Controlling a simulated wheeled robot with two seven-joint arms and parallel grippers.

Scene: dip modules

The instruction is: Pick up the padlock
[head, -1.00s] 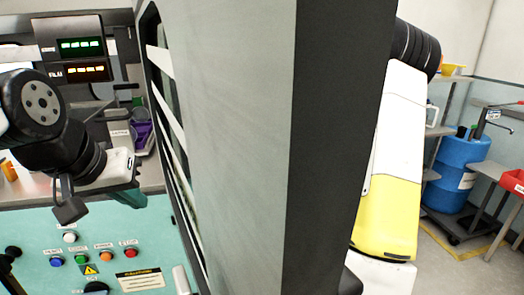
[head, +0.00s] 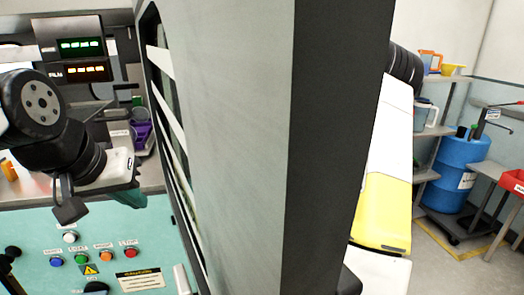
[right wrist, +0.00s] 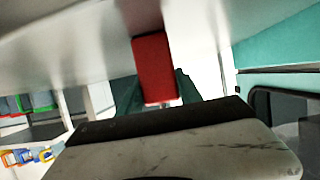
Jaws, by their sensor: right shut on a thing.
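A red padlock (right wrist: 155,68) shows in the right wrist view as a red block between the teal fingers of my right gripper (right wrist: 156,95). The gripper is shut on it. In the head view the right gripper and the padlock are hidden, and only my yellow and white right arm shows beyond the large grey panel. My left gripper (head: 101,204) is at the left of the head view, its fingers apart and empty, above the teal control panel (head: 100,225).
The tall grey door panel (head: 235,150) fills the middle of the head view. A blue drum (head: 462,175) and shelves stand at the right. In the right wrist view a pale surface lies close above the padlock, and small coloured items (right wrist: 25,156) show at lower left.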

